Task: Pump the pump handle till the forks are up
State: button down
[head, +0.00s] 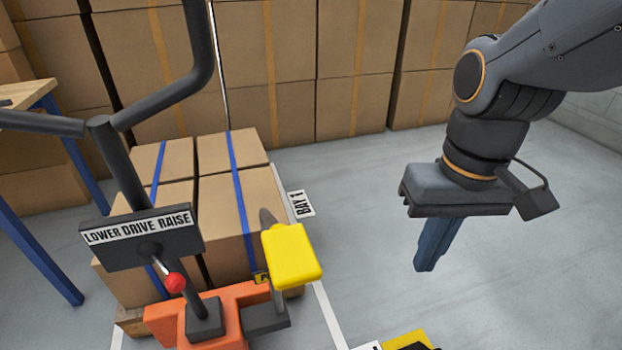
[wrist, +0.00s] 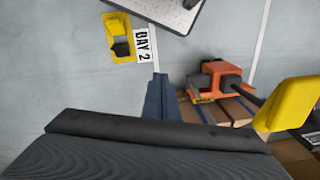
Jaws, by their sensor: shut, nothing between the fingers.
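The pallet truck has an orange base (head: 248,300), also in the wrist view (wrist: 215,80). The pump handle (head: 292,256) ends in a yellow pad on a dark lever at the base's right side; the pad shows at the right of the wrist view (wrist: 290,103). My gripper (head: 426,266) is shut and empty, pointing down, to the right of the pad and apart from it. It shows in the wrist view too (wrist: 158,82). The forks are hidden under the loaded pallet (head: 131,322), so their height cannot be told.
A plate reading LOWER DRIVE RAISE (head: 140,237) carries a red-knobbed lever (head: 175,282). Strapped cartons (head: 262,215) stand behind the base. Stacked boxes line the back; floor behind my gripper is clear.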

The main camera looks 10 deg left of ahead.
aim_at(275, 234)
jog(key=w+a+r+n+g+p, duration=0.1)
jog(key=w+a+r+n+p, duration=0.1)
jog(key=a+r+n+p, duration=0.7)
jog(key=w+a+r+n+g+p, duration=0.2)
jog(key=a+r+n+p, duration=0.7)
jog(key=p, duration=0.5)
jog(key=w+a+n, duration=0.1)
jog(key=a+n, duration=0.1)
jog(key=shift+n+g, duration=0.3)
jog(key=shift+s+a, duration=0.1)
jog(key=p+x, duration=0.3)
jog(key=x, duration=1.1)
